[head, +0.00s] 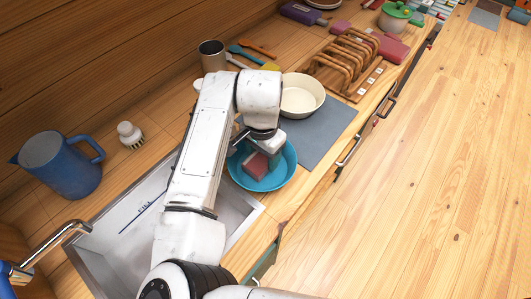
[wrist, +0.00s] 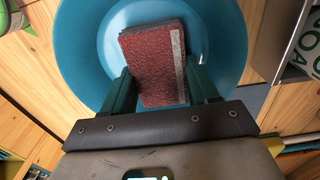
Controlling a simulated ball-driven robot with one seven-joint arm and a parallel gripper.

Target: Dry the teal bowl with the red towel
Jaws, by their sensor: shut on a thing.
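The teal bowl (head: 278,179) stands on the wooden counter between the sink and a grey mat. In the wrist view the bowl (wrist: 84,50) fills the upper middle, and its inside looks empty apart from the towel. The red towel (wrist: 152,62) is a folded block with a pale stripe along its right side; in the head view the towel (head: 256,166) shows below my gripper. My gripper (wrist: 162,88) is shut on the towel, one finger at each side, and holds it inside the bowl. Whether the towel touches the bowl's bottom I cannot tell.
A cream bowl (head: 301,96) sits at the far end of the grey mat (head: 322,134). A wooden rack (head: 346,61) stands beyond. The steel sink (head: 122,225) lies left of my arm. A blue pitcher (head: 60,165) and a white brush (head: 130,135) stand behind it.

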